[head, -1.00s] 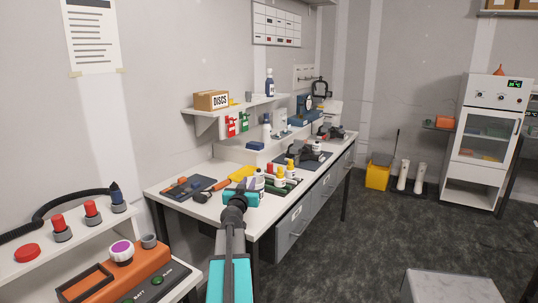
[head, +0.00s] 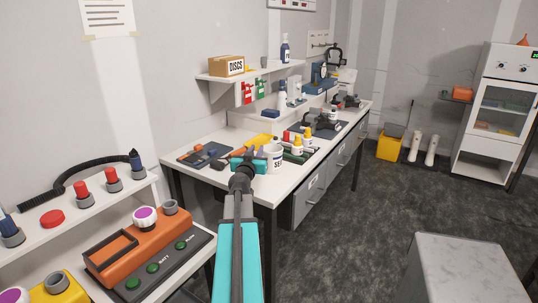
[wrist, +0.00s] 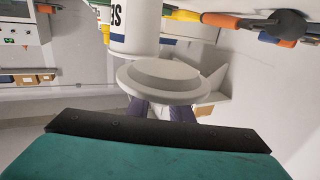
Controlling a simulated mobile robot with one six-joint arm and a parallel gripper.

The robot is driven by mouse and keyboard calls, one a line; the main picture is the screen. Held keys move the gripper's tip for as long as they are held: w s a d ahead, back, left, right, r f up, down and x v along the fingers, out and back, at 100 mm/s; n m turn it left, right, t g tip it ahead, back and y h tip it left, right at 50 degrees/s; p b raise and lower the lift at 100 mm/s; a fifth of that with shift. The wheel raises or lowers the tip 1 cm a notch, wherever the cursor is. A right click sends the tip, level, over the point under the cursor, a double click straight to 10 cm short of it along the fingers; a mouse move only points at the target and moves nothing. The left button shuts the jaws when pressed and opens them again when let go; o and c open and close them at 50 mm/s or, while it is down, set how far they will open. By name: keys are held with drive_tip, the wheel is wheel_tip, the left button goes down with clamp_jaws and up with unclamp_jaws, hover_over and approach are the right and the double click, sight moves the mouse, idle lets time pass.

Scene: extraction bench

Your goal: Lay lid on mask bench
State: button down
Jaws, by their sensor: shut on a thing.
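My gripper (head: 248,164), with teal parts, is at the near end of the long white bench (head: 266,191), beside a white jar (head: 274,157) with dark lettering. In the wrist view a round, pale grey lid (wrist: 165,78) sits at my gripper's finger pads (wrist: 160,110), and the gripper is shut on it. The jar (wrist: 133,28) shows upside down behind the lid there. The lid looks clear of the bench, but its exact height is hard to tell. My gripper hides the lid in the head view.
Small bottles (head: 297,145) stand close right of the jar. A dark tray (head: 207,154) with tools lies to the left, and a yellow item (head: 262,140) behind. A shelf with a DISCS box (head: 226,66) overhangs the back. Bare bench shows along the front edge.

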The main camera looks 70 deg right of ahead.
drive_tip(key=shift+f+b, duration=1.55)
drive_tip(key=shift+f, duration=1.1)
drive_tip(key=shift+f+b, duration=1.35)
drive_tip(key=shift+f, duration=0.55)
drive_tip(key=shift+f, duration=0.15)
drive_tip(key=c, duration=1.6)
unclamp_jaws()
drive_tip(key=shift+r, duration=0.2)
